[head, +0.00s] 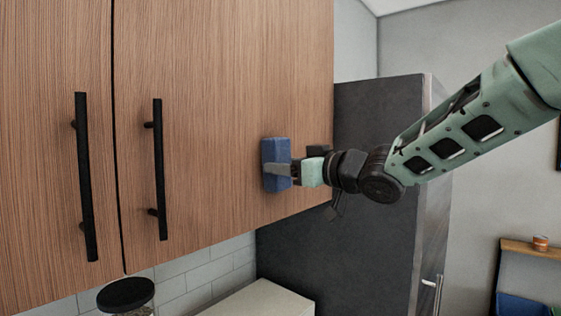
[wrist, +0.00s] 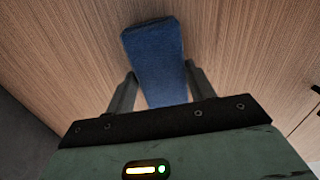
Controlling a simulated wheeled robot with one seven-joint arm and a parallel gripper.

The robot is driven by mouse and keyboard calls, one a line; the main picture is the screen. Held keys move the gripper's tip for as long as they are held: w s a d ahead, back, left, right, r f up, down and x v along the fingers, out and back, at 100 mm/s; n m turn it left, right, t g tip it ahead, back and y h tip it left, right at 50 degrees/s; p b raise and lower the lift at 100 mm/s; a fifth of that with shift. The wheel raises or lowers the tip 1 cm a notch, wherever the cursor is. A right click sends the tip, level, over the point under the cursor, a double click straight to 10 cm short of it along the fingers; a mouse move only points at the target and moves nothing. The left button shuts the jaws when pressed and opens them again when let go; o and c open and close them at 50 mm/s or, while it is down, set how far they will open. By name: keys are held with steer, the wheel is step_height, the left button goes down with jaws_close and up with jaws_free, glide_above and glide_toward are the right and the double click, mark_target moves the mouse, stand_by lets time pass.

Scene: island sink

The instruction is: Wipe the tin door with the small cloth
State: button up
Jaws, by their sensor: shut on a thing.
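The small cloth (head: 275,152) is a blue, block-like piece. My gripper (head: 285,170) is shut on it and holds it up against, or very close to, the right part of the wooden cabinet door (head: 215,90). I cannot tell for sure whether it touches the door. In the wrist view the cloth (wrist: 155,55) sits between the two fingers of my gripper (wrist: 160,85), with the wood grain of the door (wrist: 235,45) behind it. The door has a black vertical handle (head: 160,170) at its left side. No door that looks like tin shows.
Another wooden door (head: 50,150) with a black handle (head: 86,178) is at the left. A dark tall fridge-like unit (head: 350,220) stands right of the cabinet. Below are a jar with a black lid (head: 126,294) and a pale box-like surface (head: 262,300). A shelf (head: 530,249) is at far right.

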steer(key=shift+s+a+b, duration=0.75)
steer(key=shift+s+a, duration=0.4)
steer(key=shift+a, duration=0.1)
stand_by(0.9)
steer(key=shift+d, duration=0.15)
steer(key=shift+p+v, duration=0.35)
steer(key=shift+v, duration=2.6)
steer(key=shift+v, duration=1.45)
